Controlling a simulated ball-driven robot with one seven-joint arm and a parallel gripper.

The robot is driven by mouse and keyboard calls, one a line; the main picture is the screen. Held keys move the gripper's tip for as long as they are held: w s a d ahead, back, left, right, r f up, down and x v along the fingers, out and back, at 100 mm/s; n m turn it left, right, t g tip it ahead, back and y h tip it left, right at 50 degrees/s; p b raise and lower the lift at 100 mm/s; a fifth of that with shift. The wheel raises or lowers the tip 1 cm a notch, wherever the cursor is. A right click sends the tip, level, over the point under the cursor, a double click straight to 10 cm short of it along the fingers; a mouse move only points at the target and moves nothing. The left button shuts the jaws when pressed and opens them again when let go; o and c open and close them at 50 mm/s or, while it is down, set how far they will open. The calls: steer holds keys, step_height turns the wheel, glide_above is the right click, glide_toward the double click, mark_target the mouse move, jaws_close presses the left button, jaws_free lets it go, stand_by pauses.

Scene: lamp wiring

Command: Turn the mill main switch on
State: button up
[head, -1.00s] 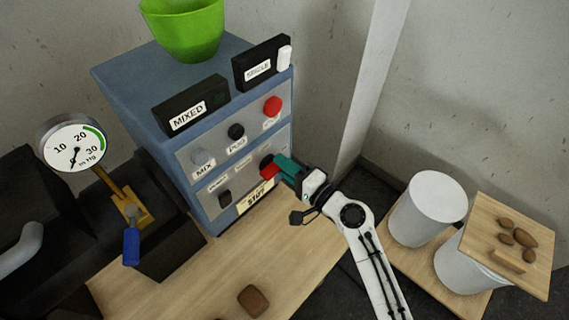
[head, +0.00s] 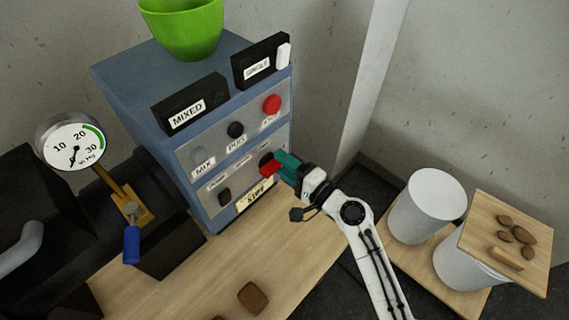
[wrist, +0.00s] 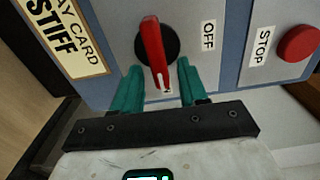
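The main switch is a red lever handle (wrist: 153,50) on a round black base (wrist: 172,42), on the front of the blue cabinet. An OFF label (wrist: 208,35) is to its right in the wrist view. In the head view the red handle (head: 270,169) is low on the panel, partly hidden by my gripper. My gripper (wrist: 160,82) is open, with one teal finger on each side of the handle's outer end. Gaps show between handle and fingers. In the head view my gripper (head: 283,163) is right at the panel.
A red STOP button (wrist: 299,43) is right of the switch in the wrist view. A STIFF card (wrist: 66,36) is at the left. In the head view, black MIXED (head: 190,103) and SINGLE (head: 262,62) boxes top the cabinet. White canisters (head: 425,208) stand at the right.

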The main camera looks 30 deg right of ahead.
steer(key=b+v, duration=0.2)
steer(key=v, duration=0.8)
steer(key=shift+s, duration=0.4)
steer(key=shift+d, duration=0.1)
steer(key=s+a+f+n+g, duration=0.4)
steer(key=s+f+n+g, duration=0.3)
steer(key=f+n+g, duration=0.2)
steer(key=s+d+f+n+g+h, duration=0.2)
steer(key=s+d+n+g+h, duration=0.3)
steer(key=s, duration=0.8)
steer(key=shift+d+g+h, duration=0.4)
steer(key=shift+d+g, duration=0.4)
steer(key=shift+g, duration=0.3)
